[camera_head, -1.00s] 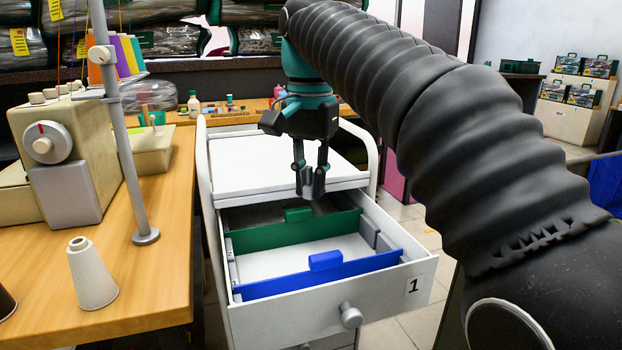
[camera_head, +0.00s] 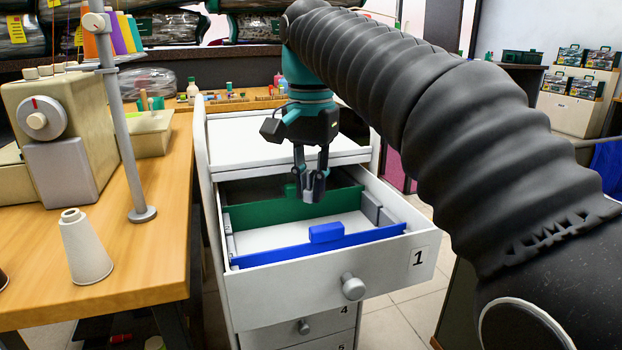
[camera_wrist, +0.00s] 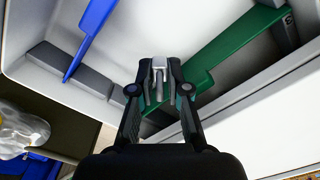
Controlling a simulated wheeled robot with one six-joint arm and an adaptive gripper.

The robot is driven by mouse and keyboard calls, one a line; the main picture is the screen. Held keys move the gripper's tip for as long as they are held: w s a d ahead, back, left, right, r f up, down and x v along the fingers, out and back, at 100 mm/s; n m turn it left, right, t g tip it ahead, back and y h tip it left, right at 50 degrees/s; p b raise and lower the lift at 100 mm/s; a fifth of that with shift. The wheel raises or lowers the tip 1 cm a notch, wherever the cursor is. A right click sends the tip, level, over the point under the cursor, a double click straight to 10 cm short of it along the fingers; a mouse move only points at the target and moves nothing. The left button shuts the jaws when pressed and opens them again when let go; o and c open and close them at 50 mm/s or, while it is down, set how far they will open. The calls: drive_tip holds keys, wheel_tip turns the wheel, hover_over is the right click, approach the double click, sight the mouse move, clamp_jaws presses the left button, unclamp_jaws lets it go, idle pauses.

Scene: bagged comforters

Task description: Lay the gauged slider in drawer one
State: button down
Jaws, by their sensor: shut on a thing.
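My gripper (camera_head: 312,196) points down over the open drawer one (camera_head: 400,262), which has a "1" label on its front. It is shut on a small grey metal piece, the slider (camera_wrist: 159,66), which also shows between the fingertips in the wrist view. In the head view the fingertips overlap the green divider (camera_head: 250,214). In the wrist view the slider lies over the drawer, close to the green divider (camera_wrist: 225,57). I cannot tell its exact height. A blue divider (camera_head: 280,256) stands nearer the drawer front. The white floor between the dividers looks empty.
A wooden table (camera_head: 150,255) with a sewing machine (camera_head: 65,130), a metal post and a thread cone (camera_head: 85,245) stands left of the cabinet. The white cabinet top (camera_head: 270,140) is clear. Bagged goods (camera_head: 165,30) fill the back shelves.

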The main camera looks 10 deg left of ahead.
drive_tip(key=shift+f+b, duration=1.9)
drive_tip(key=shift+f, duration=1.35)
drive_tip(key=shift+f+b, duration=0.35)
drive_tip(key=shift+f, duration=0.2)
drive_tip(key=shift+c, duration=2.1)
unclamp_jaws()
drive_tip(key=shift+r+p, duration=3.5)
drive_tip(key=shift+p, duration=0.45)
